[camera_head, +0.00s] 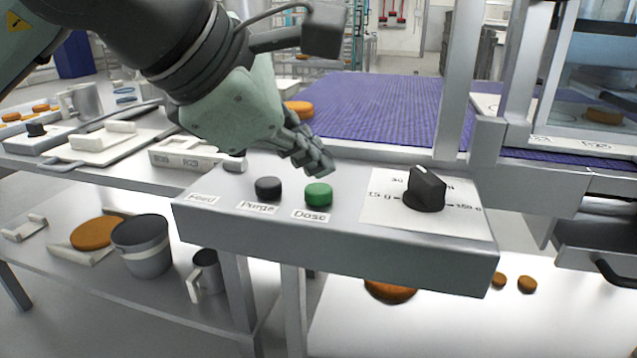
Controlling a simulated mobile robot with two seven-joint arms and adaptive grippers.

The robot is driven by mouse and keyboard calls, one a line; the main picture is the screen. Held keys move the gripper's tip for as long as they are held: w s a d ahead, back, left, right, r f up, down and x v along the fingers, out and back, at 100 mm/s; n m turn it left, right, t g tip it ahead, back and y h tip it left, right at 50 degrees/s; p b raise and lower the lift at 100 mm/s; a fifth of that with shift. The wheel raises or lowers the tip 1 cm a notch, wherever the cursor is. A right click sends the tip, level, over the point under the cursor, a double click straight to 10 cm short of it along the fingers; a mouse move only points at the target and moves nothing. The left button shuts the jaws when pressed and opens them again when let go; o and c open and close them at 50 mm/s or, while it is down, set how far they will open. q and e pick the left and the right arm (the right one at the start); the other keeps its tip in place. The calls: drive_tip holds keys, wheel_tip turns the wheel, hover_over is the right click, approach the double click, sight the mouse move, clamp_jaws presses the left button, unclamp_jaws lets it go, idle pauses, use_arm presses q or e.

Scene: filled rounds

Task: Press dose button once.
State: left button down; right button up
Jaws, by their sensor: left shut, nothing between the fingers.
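The green dose button (318,194) sits on the sloped grey control panel (340,237), above a label reading "Dose". My left gripper (318,165) comes in from the upper left. It is shut and empty, with its fingertips just above and behind the green button in the picture. A small gap shows between the fingertips and the button top. Whether the button is pressed in cannot be told. My right gripper is not in view.
A black purge button (268,188) stands left of the green one, and a black dial (425,190) stands to the right. A purple conveyor belt (385,108) runs behind the panel. A grey bucket (142,247) and orange rounds (97,232) are on the lower left table.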

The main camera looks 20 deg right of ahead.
sight(314, 192)
use_arm(q)
drive_tip(key=shift+r+p, duration=1.05)
drive_tip(key=shift+r, duration=1.45)
